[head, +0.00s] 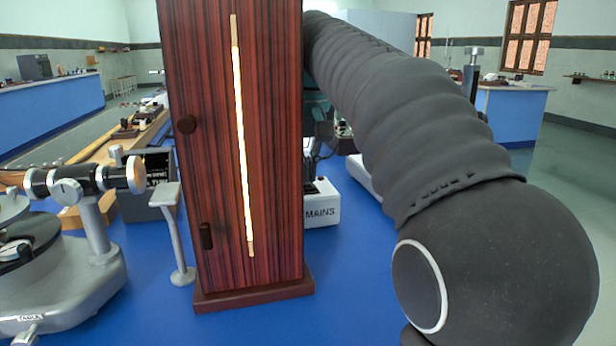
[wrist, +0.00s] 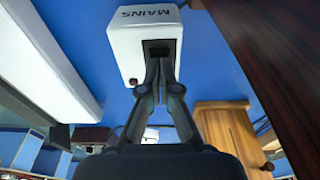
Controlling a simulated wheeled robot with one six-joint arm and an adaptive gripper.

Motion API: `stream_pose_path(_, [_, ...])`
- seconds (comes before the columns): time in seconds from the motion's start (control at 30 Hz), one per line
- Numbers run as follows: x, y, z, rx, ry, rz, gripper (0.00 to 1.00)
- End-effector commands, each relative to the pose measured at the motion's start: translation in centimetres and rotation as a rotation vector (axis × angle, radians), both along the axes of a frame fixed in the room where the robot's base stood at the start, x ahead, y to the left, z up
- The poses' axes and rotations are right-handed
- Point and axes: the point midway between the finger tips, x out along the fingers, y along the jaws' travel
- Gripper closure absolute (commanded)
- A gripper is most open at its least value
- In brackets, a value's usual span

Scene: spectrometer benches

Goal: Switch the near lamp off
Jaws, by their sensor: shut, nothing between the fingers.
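The near lamp is a tall dark-red wooden housing (head: 205,150) standing on the blue bench, with a lit, glowing vertical tube or slit (head: 241,140) on its front. Behind its right side is a white box marked MAINS (head: 322,208), which also shows in the wrist view (wrist: 125,45). A dark switch recess (wrist: 158,46) is on the box's face. My gripper (wrist: 160,66) is shut and empty, its tips pointing at the recess and very close to it; I cannot tell whether they touch.
The lamp's dark wooden side (wrist: 290,50) is close on the right in the wrist view. A long white box (wrist: 40,55) lies at left there, and a lighter wooden box (wrist: 228,135) at lower right. A spectrometer (head: 75,250) stands left of the lamp in the head view.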

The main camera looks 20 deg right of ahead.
Motion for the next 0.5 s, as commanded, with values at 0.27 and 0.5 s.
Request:
stream_pose_path(0.27, [0.0,0.0,2.1,0.000,-0.001,0.000,1.00])
stream_pose_path(0.5, [0.1,0.0,3.6,0.000,-0.001,0.000,1.00])
